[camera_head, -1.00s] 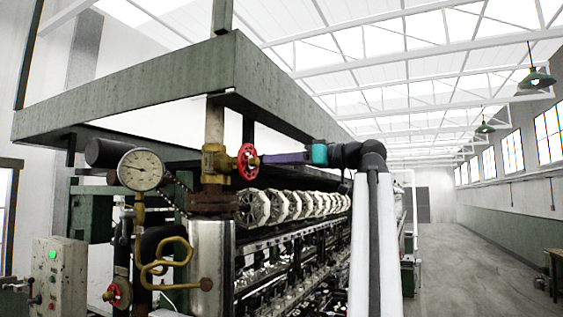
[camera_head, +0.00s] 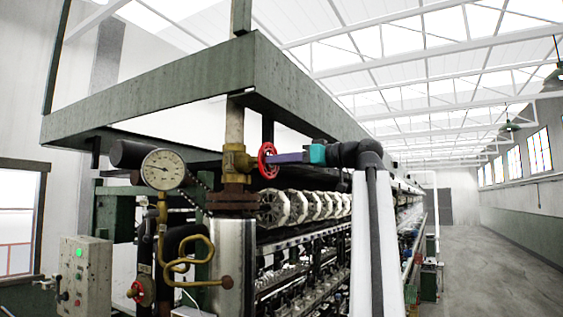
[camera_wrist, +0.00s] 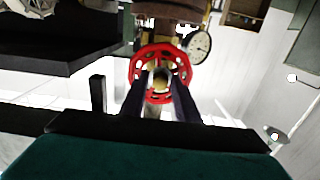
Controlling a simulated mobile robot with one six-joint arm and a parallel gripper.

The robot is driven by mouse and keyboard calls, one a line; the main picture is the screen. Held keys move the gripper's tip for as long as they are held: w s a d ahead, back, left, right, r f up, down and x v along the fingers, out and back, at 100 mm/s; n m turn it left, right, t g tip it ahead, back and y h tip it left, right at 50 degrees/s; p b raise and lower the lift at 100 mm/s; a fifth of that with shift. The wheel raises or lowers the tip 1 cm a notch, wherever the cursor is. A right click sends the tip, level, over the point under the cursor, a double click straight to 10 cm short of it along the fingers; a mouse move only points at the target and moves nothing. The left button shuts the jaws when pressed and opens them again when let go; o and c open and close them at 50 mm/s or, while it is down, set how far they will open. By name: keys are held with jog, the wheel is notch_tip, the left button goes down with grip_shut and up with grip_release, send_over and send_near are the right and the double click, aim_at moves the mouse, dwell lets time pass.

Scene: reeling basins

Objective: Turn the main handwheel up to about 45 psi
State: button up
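The main handwheel (camera_head: 267,160) is red and spoked, on a brass valve (camera_head: 236,162) on the upright pipe. My gripper (camera_head: 277,158) reaches it from the right, its purple fingers level with the wheel. In the wrist view, the handwheel (camera_wrist: 160,50) is face-on ahead, and the two dark fingers of my gripper (camera_wrist: 160,84) stand apart on either side of the hub, overlapping the lower rim. Whether they touch it is unclear. The round pressure gauge (camera_head: 163,169) stands left of the valve; its needle points left, but the numbers are too small to read.
A smaller red handwheel (camera_head: 140,291) sits low at the left, by a control box (camera_head: 85,272) with a green light. A curved brass pipe (camera_head: 188,250) is below the valve. Green beams (camera_head: 150,108) run overhead. The aisle floor (camera_head: 480,270) at the right is clear.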

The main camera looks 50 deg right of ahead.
jog(key=c, duration=0.6)
jog(key=shift+n, duration=0.3)
jog(key=shift+n, duration=8.3)
jog(key=o, duration=0.9)
jog(key=shift+c, duration=0.2)
